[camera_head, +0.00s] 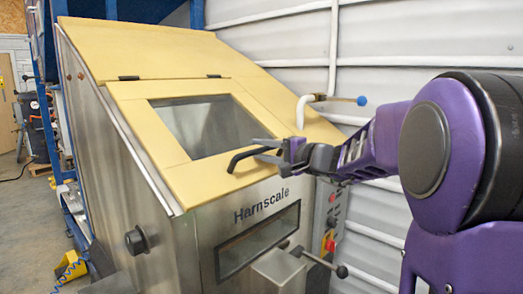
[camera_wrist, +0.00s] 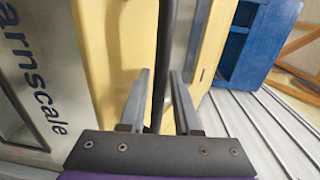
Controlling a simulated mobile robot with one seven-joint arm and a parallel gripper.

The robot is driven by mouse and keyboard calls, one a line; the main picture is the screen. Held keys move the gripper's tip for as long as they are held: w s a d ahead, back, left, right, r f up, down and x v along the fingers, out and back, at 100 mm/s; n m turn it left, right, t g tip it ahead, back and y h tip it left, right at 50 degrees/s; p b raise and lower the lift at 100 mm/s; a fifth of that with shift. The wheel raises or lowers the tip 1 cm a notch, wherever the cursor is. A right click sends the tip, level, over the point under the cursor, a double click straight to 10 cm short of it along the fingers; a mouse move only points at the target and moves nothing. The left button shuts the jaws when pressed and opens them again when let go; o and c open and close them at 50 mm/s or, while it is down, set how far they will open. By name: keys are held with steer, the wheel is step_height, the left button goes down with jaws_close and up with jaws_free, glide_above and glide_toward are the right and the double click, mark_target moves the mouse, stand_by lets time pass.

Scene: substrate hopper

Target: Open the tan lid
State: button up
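The tan lid (camera_head: 150,138) lies flat on the sloping top of the steel hopper, with a dark window (camera_head: 207,125) in its middle. Two black hinges sit along its top edge, and it looks closed. A black bar handle (camera_head: 245,154) is on its lower part. My gripper (camera_head: 268,152) is at the right part of the handle. In the wrist view, my gripper (camera_wrist: 161,85) has its two fingers apart, one on each side of the handle (camera_wrist: 164,60), with gaps visible. The handle's far end is hidden in the wrist view.
The steel hopper front (camera_head: 240,240) has a lower window and a knobbed lever (camera_head: 320,262). A blue-tipped pipe valve (camera_head: 361,101) sticks out from the white wall at right. A black knob (camera_head: 136,241) projects from the hopper's left side. Open floor lies at far left.

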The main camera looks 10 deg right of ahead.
jaws_close()
stand_by(1.3)
